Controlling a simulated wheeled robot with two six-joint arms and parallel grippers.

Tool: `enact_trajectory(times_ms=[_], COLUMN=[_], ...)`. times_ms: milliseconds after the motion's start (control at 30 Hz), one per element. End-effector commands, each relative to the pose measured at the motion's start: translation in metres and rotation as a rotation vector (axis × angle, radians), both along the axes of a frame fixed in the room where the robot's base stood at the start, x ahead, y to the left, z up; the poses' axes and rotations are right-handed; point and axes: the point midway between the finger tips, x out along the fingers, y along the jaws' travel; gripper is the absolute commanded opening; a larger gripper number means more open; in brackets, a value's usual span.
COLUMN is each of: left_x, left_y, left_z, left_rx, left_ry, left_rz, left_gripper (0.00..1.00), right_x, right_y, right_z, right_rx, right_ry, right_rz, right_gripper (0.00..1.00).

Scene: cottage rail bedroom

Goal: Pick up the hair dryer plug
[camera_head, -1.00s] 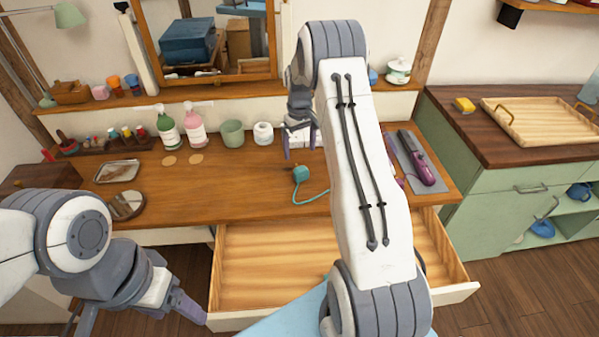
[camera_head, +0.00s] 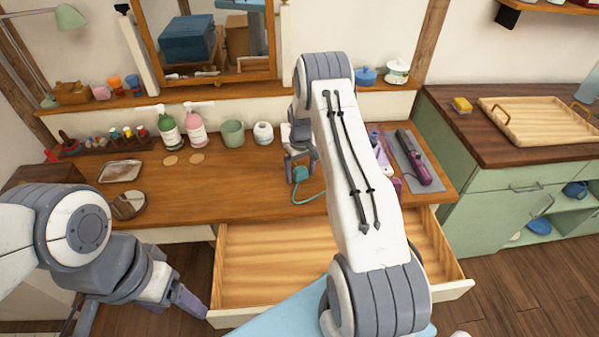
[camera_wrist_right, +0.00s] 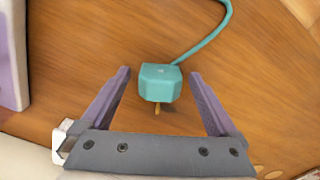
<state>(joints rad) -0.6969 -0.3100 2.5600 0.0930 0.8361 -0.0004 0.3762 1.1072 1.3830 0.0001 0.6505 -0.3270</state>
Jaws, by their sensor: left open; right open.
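The teal hair dryer plug (camera_head: 300,174) lies on the wooden dresser top, with its teal cord curving away toward the front. In the right wrist view the plug (camera_wrist_right: 160,83) sits between the two fingertips, its prong pointing toward the palm. My right gripper (camera_head: 302,171) is open and low over the dresser around the plug; in the right wrist view its fingers (camera_wrist_right: 160,75) stand apart on both sides, with a gap on each side. My left gripper (camera_head: 140,318) is open and empty in front of the dresser at the lower left.
An open, empty-looking drawer (camera_head: 270,265) juts out below the dresser top. A purple styling iron (camera_head: 418,165) lies on a grey mat to the right. A green cup (camera_head: 232,133), a white jar (camera_head: 263,133) and pump bottles stand behind.

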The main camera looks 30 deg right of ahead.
Motion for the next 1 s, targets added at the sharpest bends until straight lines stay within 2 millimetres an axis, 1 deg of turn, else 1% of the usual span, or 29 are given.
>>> enact_trajectory(times_ms=[33, 67, 100, 167, 200, 267, 300, 533, 667, 767, 867, 900, 1000], left_x=[0.000, 0.000, 0.000, 0.000, 0.000, 0.000, 0.000, 0.000, 0.000, 0.000, 0.000, 0.000, 0.000], left_y=[0.000, 0.000, 0.000, 0.000, 0.000, 0.000, 0.000, 0.000, 0.000, 0.000, 0.000, 0.000, 0.000], left_z=[0.000, 0.000, 0.000, 0.000, 0.000, 0.000, 0.000, 0.000, -0.003, -0.006, -0.011, -0.013, -0.017], left_rx=[0.000, 0.000, 0.000, 0.000, 0.000, 0.000, 0.000, 0.000, 0.000, 0.000, 0.000, 0.000, 0.000], left_ry=[0.000, 0.000, 0.000, 0.000, 0.000, 0.000, 0.000, 0.000, 0.000, 0.000, 0.000, 0.000, 0.000], left_rz=[0.000, 0.000, 0.000, 0.000, 0.000, 0.000, 0.000, 0.000, 0.000, 0.000, 0.000, 0.000, 0.000], left_gripper=[0.71, 0.71, 0.71, 0.71, 0.71, 0.71, 0.71, 0.71, 0.71, 0.71, 0.71, 0.71, 0.71], right_x=[0.000, 0.000, 0.000, 0.000, 0.000, 0.000, 0.000, 0.000, 0.000, 0.000, 0.001, 0.001, -0.018], right_y=[0.000, 0.000, 0.000, 0.000, 0.000, 0.000, 0.000, 0.000, 0.000, 0.000, -0.001, -0.001, -0.017], right_z=[0.000, 0.000, 0.000, 0.000, 0.000, 0.000, 0.000, 0.001, 0.007, 0.017, 0.033, 0.042, 0.054], right_rx=[0.000, 0.000, 0.000, 0.000, 0.000, 0.000, 0.000, 0.000, 0.000, -0.001, -0.001, -0.002, 0.000], right_ry=[0.000, 0.000, 0.000, 0.000, 0.001, 0.001, 0.000, 0.000, -0.001, -0.001, -0.004, -0.005, 0.000], right_rz=[0.000, 0.000, 0.000, 0.000, 0.000, 0.000, 0.000, 0.000, 0.000, 0.000, 0.000, 0.000, -0.006], right_gripper=[0.95, 0.87, 0.72, 0.49, 0.34, 0.11, 0.04, 0.04, 0.04, 0.04, 0.04, 0.04, 0.04])
